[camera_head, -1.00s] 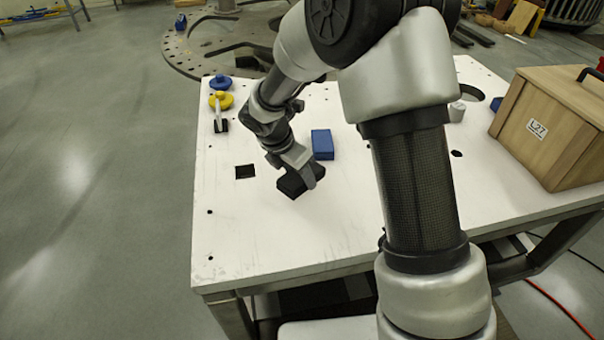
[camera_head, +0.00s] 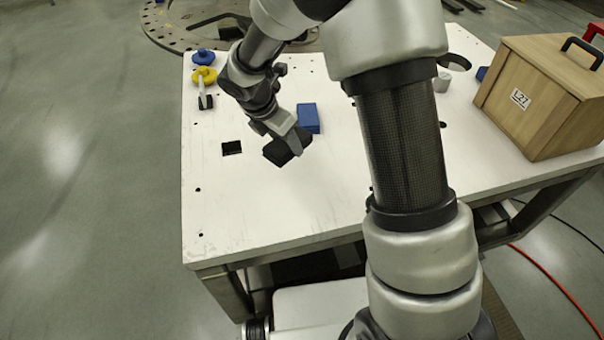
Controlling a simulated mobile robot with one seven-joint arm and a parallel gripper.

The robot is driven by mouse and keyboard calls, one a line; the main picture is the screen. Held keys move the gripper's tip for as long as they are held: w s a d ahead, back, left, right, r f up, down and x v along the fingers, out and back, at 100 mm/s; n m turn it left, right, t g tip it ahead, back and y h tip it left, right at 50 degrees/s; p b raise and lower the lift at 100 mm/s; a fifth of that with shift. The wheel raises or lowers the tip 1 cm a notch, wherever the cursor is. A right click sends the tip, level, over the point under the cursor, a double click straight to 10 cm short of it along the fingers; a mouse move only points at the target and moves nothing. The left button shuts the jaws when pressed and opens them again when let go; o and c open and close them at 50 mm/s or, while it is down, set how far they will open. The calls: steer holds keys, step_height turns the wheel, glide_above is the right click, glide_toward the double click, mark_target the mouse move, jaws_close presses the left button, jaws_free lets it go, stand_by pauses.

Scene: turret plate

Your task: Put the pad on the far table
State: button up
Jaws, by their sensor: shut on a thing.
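The pad (camera_head: 278,153) is a small black block at the end of my arm, in the head view. My gripper (camera_head: 291,146) is shut on it, pointing down and tilted. The pad is over the white table (camera_head: 260,205), close in front of the blue block and right of a square hole. I cannot tell for sure how high the pad is above the top. The gripper's fingers partly cover the pad. I cannot make out the far table in this view.
A blue block (camera_head: 308,118) lies behind my gripper. A blue knob (camera_head: 203,57) and a yellow knob (camera_head: 204,76) are at the far left corner. A wooden box (camera_head: 540,95) stands at the right. Open floor (camera_head: 80,190) is on the left.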

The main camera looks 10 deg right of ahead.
steer(key=s+d+m+g+b, duration=0.1)
steer(key=s+d+m+b, duration=0.25)
steer(key=d+b, duration=0.35)
steer(key=m+g+h+b, duration=0.1)
steer(key=m+b, duration=0.2)
glide_above(348, 191)
steer(key=a, duration=0.1)
steer(key=f, duration=0.3)
steer(key=shift+a+f, duration=0.1)
steer(key=shift+a, duration=0.1)
steer(key=shift+f, duration=2.35)
steer(key=shift+f+b, duration=0.1)
steer(key=shift+b, duration=0.2)
steer(key=shift+f, duration=0.15)
steer(key=o, duration=1)
steer(key=shift+o, duration=0.2)
